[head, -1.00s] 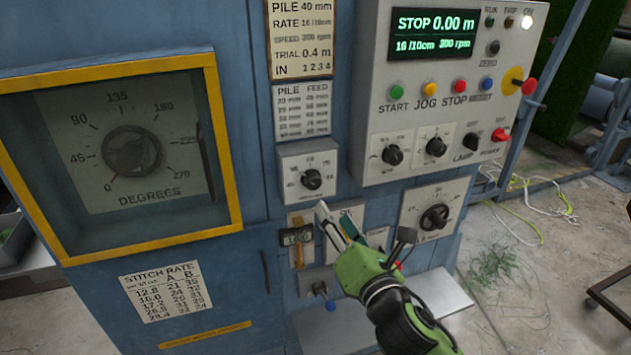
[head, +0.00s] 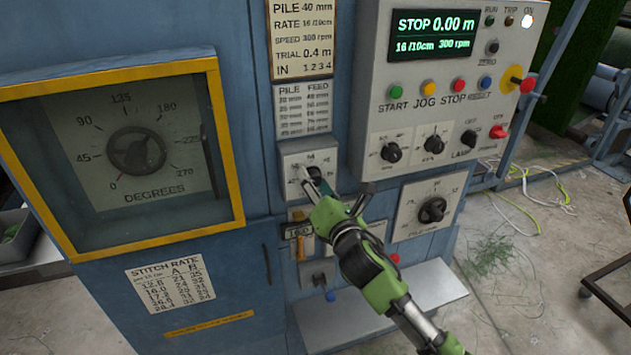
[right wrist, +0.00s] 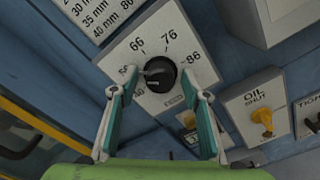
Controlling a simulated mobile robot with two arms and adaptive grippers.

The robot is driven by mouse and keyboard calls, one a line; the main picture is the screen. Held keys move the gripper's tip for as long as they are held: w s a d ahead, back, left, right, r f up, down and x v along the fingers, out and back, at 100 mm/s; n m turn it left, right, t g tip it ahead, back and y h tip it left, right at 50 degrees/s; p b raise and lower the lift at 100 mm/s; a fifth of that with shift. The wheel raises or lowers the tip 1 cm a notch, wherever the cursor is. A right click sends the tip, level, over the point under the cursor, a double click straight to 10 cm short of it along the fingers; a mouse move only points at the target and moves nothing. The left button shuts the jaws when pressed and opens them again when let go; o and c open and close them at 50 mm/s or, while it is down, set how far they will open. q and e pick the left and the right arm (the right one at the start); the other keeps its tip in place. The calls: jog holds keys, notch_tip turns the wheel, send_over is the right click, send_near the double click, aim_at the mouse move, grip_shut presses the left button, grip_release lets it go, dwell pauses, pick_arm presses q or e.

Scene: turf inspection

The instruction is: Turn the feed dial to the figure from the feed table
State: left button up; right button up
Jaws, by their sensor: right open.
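The feed dial is a black knob (head: 313,173) on a small white plate. In the right wrist view the knob (right wrist: 160,74) sits among the figures 66, 76 and 86, with another figure partly covered at left. Its light mark points left, toward that covered figure. My right gripper (head: 321,185) is open at the dial; in the right wrist view its two fingers (right wrist: 158,80) stand either side of the knob. I cannot tell whether they touch it. The feed table (head: 303,110) is above the dial, its rows too small to read here. My left gripper is not in view.
A card (head: 302,38) above reads pile 40 mm. The control panel (head: 440,100) with buttons and a display is to the right. A yellow-framed degrees dial window (head: 222,150) is at left. Below are an oil tap (right wrist: 265,118) and a grey shelf (head: 425,300).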

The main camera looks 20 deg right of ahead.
jog(key=c, duration=1.1)
